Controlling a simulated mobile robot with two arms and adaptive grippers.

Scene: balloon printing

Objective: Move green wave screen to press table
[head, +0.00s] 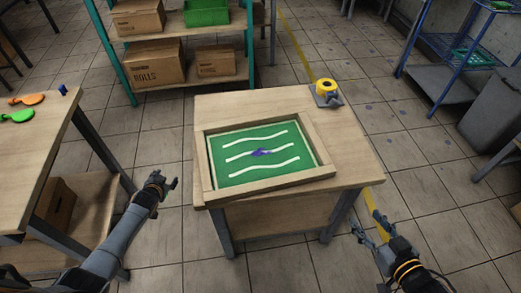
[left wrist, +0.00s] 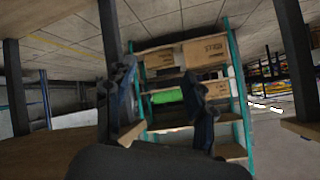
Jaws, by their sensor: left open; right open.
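The green wave screen (head: 236,152) is a green panel with white wavy lines and a purple smudge, in a wooden frame. It lies flat on a small wooden table (head: 350,155) in the middle of the head view; I cannot tell whether this is the press table. My left gripper (head: 166,186) is open and empty, left of this table and apart from the screen. Its fingers also show in the left wrist view (left wrist: 160,95). My right gripper (head: 370,226) is open and empty, just off the table's front right corner.
A yellow tape roll on a dispenser (head: 327,92) stands at the table's back right corner. A wooden table (head: 38,140) at left holds orange and green balloon-shaped pieces. Shelves with boxes (head: 155,64) stand behind. A blue rack (head: 450,50) and bin stand at right.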

